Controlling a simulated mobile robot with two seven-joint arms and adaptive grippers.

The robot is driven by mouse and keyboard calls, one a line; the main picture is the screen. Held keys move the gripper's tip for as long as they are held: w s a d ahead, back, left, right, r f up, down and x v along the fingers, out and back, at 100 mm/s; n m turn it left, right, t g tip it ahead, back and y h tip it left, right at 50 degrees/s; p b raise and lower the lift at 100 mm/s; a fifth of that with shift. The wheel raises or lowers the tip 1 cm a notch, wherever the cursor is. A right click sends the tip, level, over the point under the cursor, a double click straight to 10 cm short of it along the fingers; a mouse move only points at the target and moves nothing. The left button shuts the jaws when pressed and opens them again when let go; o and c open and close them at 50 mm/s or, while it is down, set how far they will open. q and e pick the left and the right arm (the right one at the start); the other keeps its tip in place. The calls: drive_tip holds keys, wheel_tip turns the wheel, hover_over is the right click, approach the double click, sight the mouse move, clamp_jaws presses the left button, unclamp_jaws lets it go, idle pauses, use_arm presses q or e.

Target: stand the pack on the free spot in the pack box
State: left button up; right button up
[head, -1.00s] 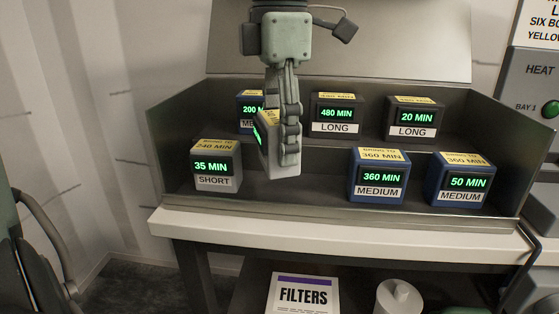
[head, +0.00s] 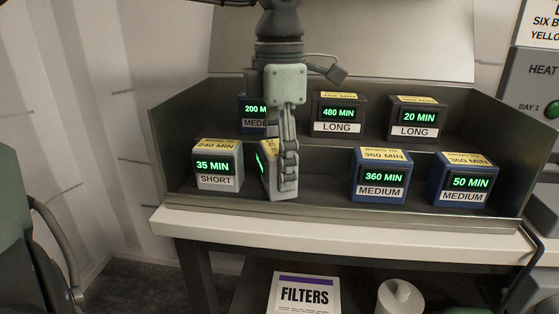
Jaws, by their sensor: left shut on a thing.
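My left gripper (head: 287,182) comes down from above and is shut on a light grey pack (head: 271,183). The held pack is upright and turned, with its green display facing left. It is in the front row of the pack box (head: 500,150), between the grey 35 MIN SHORT pack (head: 218,182) and the blue 360 MIN MEDIUM pack (head: 381,191). Its base is close to the box floor; I cannot tell whether it touches. The gripper hides much of the pack. My right gripper is not in view.
Behind stand the 200 MIN pack (head: 252,125), partly hidden by my gripper, and two dark LONG packs (head: 338,126) (head: 415,132). A blue 50 MIN pack (head: 465,197) stands front right. Bare floor shows right of the held pack. A FILTERS box (head: 303,297) is below the bench.

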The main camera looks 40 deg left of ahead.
use_arm(q)
drive_tip(key=o, duration=1.3)
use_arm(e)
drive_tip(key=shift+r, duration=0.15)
use_arm(q)
drive_tip(key=shift+r, duration=0.1)
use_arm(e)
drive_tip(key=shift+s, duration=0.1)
use_arm(q)
drive_tip(key=shift+r, duration=0.35)
wheel_tip(320, 180, up, 10)
drive_tip(key=shift+r+p, duration=0.25)
drive_tip(key=shift+p, duration=0.3)
drive_tip(key=shift+r, duration=0.4)
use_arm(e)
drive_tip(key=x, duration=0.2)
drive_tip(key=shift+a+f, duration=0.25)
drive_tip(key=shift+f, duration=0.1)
